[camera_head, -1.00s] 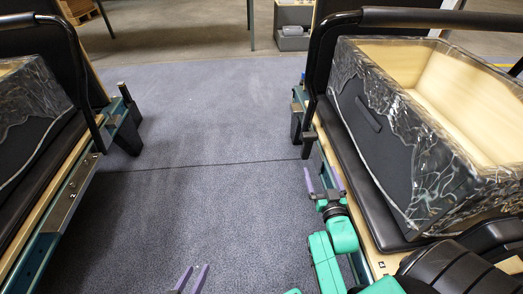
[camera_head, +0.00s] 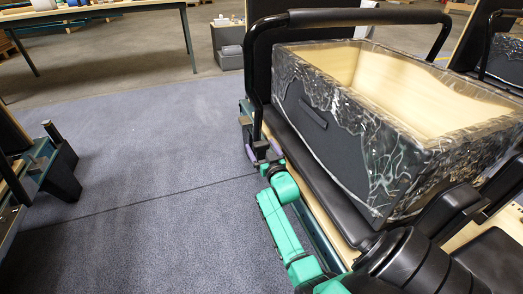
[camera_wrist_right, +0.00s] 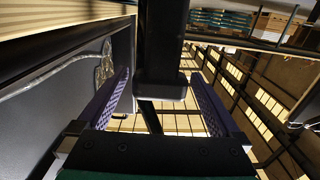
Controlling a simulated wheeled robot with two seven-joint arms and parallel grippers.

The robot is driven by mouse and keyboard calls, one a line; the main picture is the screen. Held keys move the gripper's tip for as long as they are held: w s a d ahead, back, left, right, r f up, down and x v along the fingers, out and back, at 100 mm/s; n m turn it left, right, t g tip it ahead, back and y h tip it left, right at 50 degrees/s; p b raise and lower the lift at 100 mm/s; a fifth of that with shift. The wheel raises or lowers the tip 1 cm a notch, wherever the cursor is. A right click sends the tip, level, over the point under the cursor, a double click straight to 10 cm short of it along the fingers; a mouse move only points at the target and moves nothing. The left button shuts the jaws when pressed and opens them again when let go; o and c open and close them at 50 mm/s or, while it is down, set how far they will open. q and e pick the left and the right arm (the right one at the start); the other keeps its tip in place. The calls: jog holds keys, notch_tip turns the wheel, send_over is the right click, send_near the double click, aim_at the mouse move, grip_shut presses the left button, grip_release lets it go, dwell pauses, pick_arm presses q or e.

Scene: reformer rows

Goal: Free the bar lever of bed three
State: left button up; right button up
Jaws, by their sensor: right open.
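The near reformer bed on the right has a black padded bar (camera_head: 350,17) across its far end. I cannot read a bed number. A dark lever-like piece (camera_head: 260,149) hangs at the bed's left side, below the bar's end. My right gripper (camera_head: 263,152) is at it, with purple fingers on either side. In the right wrist view a black post with a blocky end (camera_wrist_right: 162,85) stands between the open fingers of the right gripper (camera_wrist_right: 160,98). Gaps show on both sides, so the fingers look apart from it. My left gripper is out of view.
A box with a clear, crackled cover (camera_head: 390,135) sits on the bed close to my right arm. Another bed's end (camera_head: 50,165) stands at the left. Blue-grey carpet (camera_head: 150,150) between them is clear. A table (camera_head: 100,12) stands at the back left.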

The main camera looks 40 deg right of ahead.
grip_shut()
